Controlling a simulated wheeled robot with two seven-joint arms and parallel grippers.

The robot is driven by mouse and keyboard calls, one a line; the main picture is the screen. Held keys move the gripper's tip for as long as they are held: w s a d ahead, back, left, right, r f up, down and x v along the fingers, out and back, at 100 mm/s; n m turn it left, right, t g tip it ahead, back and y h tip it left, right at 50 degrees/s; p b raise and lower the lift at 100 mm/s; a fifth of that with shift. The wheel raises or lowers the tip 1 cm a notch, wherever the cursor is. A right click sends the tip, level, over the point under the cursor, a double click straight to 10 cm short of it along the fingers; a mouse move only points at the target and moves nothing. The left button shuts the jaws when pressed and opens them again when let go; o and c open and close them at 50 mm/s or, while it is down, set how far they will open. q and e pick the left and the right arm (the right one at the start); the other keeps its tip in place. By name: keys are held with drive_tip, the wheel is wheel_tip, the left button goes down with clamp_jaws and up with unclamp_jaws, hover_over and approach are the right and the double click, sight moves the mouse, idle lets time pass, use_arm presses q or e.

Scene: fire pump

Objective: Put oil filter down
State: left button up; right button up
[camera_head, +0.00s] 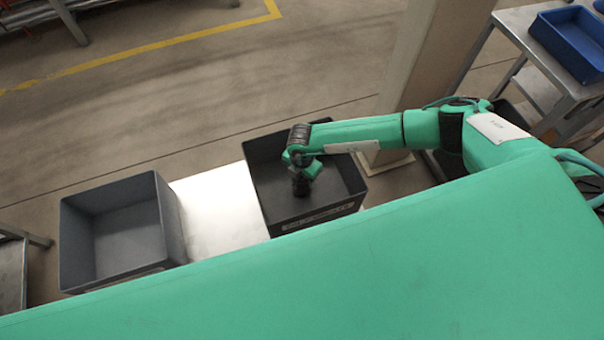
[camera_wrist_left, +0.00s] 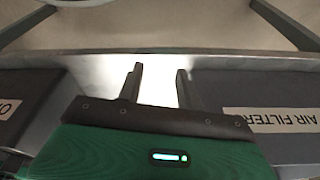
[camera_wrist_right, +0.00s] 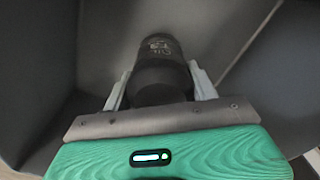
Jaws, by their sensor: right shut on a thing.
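The oil filter (camera_wrist_right: 160,72) is a black cylinder with faint print on it. In the right wrist view it sits between the two fingers of my right gripper (camera_wrist_right: 160,88), which is shut on it. In the head view my right gripper (camera_head: 302,180) points down inside the right dark grey bin (camera_head: 262,190). Whether the filter touches the bin floor is hard to tell. My left gripper (camera_wrist_left: 159,85) shows only in the left wrist view, with its fingers apart and nothing between them, above a bright metal surface.
A second grey bin (camera_head: 115,235) stands at the left and looks empty. Bare metal table (camera_head: 220,210) lies between the bins. The left wrist view shows an "AIR FILTER" label (camera_wrist_left: 272,120) on one bin. A beige pillar (camera_head: 412,60) stands behind the right bin. A blue tray (camera_head: 568,42) is far right.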

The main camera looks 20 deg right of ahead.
drive_tip(key=o, duration=1.3)
use_arm(q)
drive_tip(key=shift+s+f, duration=0.1)
use_arm(e)
drive_tip(key=shift+r, duration=0.55)
drive_tip(key=shift+r+p, duration=0.4)
drive_tip(key=shift+r, duration=0.1)
use_arm(q)
drive_tip(key=f, duration=0.3)
drive_tip(key=shift+s+a+f+p, duration=0.15)
drive_tip(key=shift+s+f+p, duration=0.2)
drive_tip(key=shift+s, duration=0.05)
use_arm(e)
wheel_tip(320, 180, up, 11)
drive_tip(key=shift+r, duration=0.15)
